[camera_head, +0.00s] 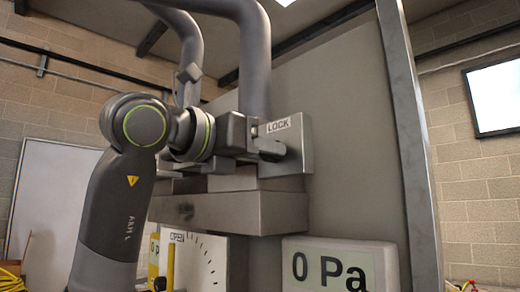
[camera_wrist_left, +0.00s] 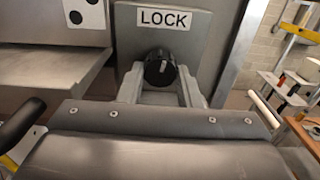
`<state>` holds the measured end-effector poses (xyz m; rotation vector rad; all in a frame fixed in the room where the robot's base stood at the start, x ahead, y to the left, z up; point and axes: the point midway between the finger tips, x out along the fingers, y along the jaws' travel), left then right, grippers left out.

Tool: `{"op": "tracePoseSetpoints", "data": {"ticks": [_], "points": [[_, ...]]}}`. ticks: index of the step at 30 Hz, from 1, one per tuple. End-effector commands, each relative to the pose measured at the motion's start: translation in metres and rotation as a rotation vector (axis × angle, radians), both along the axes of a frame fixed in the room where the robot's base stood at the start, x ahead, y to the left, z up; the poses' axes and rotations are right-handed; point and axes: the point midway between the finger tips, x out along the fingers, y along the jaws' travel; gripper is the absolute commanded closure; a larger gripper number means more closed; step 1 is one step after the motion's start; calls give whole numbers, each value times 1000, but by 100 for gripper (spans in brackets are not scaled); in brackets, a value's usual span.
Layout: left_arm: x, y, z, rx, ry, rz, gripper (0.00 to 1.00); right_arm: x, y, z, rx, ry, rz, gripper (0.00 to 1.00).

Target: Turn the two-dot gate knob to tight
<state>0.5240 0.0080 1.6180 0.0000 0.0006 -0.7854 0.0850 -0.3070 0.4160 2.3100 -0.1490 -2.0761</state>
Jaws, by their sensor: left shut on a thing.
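A grey metal plate (camera_head: 299,155) with a white LOCK label (camera_head: 278,126) stands at the pipe, and it also shows in the left wrist view (camera_wrist_left: 205,50). A dark round knob (camera_wrist_left: 160,72) sits on it just below the label. My left gripper (camera_wrist_left: 160,82) is shut on this knob, one finger on each side of it. In the head view the left gripper (camera_head: 264,142) reaches the plate from the left and mostly hides the knob. A white tag with two black dots (camera_wrist_left: 87,13) shows at upper left in the wrist view. My right gripper is not in view.
A thick grey pipe (camera_head: 254,60) rises behind my left gripper. A grey block (camera_head: 240,213) lies below it, above a dial marked OPEN (camera_head: 200,258) and a display reading 0 Pa (camera_head: 335,268). A metal post (camera_head: 405,140) stands to the right.

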Motion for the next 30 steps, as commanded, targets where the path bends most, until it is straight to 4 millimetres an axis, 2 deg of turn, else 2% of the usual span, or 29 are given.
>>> {"op": "tracePoseSetpoints", "data": {"ticks": [14, 30], "points": [[0, 0, 0, 71, -72, 0, 92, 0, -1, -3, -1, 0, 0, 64], [0, 1, 0, 406, -407, 1, 92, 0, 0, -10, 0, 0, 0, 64]]}}
